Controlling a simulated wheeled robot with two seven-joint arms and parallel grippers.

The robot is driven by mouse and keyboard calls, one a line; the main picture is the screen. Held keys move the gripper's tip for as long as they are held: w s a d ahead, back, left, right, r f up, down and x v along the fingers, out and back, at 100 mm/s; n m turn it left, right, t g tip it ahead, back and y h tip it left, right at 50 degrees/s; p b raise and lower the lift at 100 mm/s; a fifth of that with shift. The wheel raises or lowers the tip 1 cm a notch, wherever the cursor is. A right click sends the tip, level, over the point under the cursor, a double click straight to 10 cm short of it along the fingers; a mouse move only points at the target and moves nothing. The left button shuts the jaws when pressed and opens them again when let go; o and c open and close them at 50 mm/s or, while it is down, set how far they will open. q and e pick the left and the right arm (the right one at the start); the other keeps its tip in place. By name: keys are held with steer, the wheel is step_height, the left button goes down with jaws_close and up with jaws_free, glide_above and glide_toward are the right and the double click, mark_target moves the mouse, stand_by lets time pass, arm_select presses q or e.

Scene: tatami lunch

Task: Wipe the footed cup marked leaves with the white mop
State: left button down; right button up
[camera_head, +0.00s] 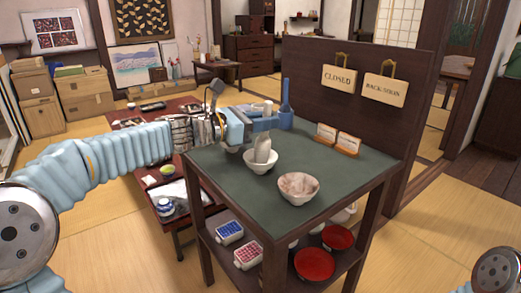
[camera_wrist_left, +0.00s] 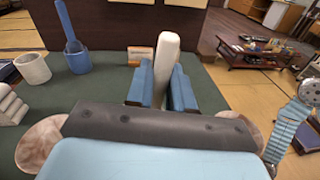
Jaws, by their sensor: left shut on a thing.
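My left gripper (camera_head: 256,126) is over the green top of the dark stand and shut on a long, pale, rounded thing, which looks like the white mop (camera_head: 263,149). In the left wrist view the mop (camera_wrist_left: 166,52) stands between the two blue fingers of the left gripper (camera_wrist_left: 163,88). In the head view its lower end is at or inside a white footed cup (camera_head: 260,167); I cannot tell whether it touches. A second bowl-like cup (camera_head: 298,190), marbled brown, stands to the right. No leaf marking is legible on either. My right gripper is not in view.
A blue cup with a blue rod (camera_wrist_left: 77,58) and a pale cup (camera_wrist_left: 33,68) stand at the stand's back. Red bowls (camera_head: 314,264) sit on the shelf below. The front left of the top is clear.

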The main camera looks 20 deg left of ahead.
arm_select(q)
steer(key=m+g+h+p, duration=0.2)
steer(key=g+p, duration=0.1)
steer(key=r+m+g+h+p, duration=0.1)
steer(key=p, duration=0.1)
steer(key=shift+w+m+g, duration=0.25)
steer(key=shift+m+g, duration=0.15)
steer(key=shift+f+m+g+h, duration=0.4)
steer(key=shift+g, duration=0.1)
steer(key=shift+f+m+g, duration=0.1)
steer(key=shift+m+g, duration=0.3)
steer(key=shift+g, duration=0.2)
